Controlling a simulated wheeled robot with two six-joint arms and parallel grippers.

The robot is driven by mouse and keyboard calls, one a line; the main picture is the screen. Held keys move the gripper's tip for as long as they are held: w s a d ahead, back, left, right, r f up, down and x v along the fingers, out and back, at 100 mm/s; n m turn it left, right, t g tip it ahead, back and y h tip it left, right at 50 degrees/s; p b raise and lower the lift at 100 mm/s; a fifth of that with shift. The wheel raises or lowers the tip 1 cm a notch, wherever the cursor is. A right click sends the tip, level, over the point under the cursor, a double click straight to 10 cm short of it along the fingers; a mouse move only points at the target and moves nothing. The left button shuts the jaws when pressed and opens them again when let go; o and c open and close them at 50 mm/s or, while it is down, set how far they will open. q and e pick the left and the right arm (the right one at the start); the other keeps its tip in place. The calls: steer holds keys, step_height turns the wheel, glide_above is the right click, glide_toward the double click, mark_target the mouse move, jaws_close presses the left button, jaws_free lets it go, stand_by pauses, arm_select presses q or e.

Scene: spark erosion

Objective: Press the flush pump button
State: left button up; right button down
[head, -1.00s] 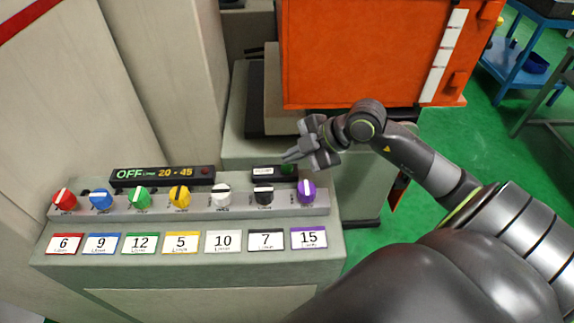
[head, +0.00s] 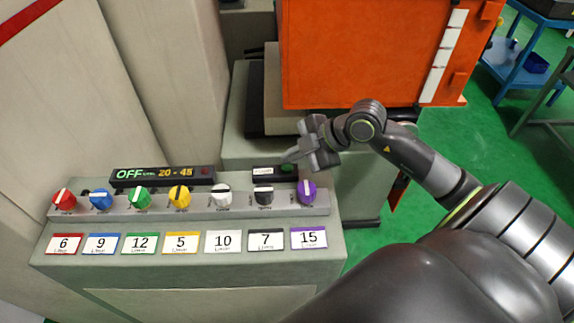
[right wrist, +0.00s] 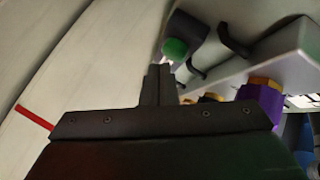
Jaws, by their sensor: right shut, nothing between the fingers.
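The green button (head: 288,168) sits at the right end of a small black box (head: 265,173) with a white label, on the back of the control panel. I cannot read the label clearly. My right gripper (head: 291,156) is shut and empty, with its fingertips just above and behind the button in the head view. In the right wrist view the round green button (right wrist: 175,49) shows beyond the shut fingertips (right wrist: 158,72), slightly to their right. They look close, but I see no clear contact. My left gripper is not in view.
A row of coloured knobs stands in front of the box, with the black knob (head: 264,193) and purple knob (head: 307,191) nearest. An OFF display (head: 162,176) is to the left. An orange machine panel (head: 360,55) rises behind my right arm.

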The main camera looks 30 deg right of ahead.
mark_target(292, 167)
steer(key=shift+f, duration=0.15)
steer(key=shift+f, duration=0.4)
stand_by(0.6)
steer(key=shift+r+p, duration=0.55)
steer(key=shift+p, duration=0.1)
step_height(292, 167, up, 6)
steer(key=p, duration=0.6)
steer(key=shift+p, duration=0.4)
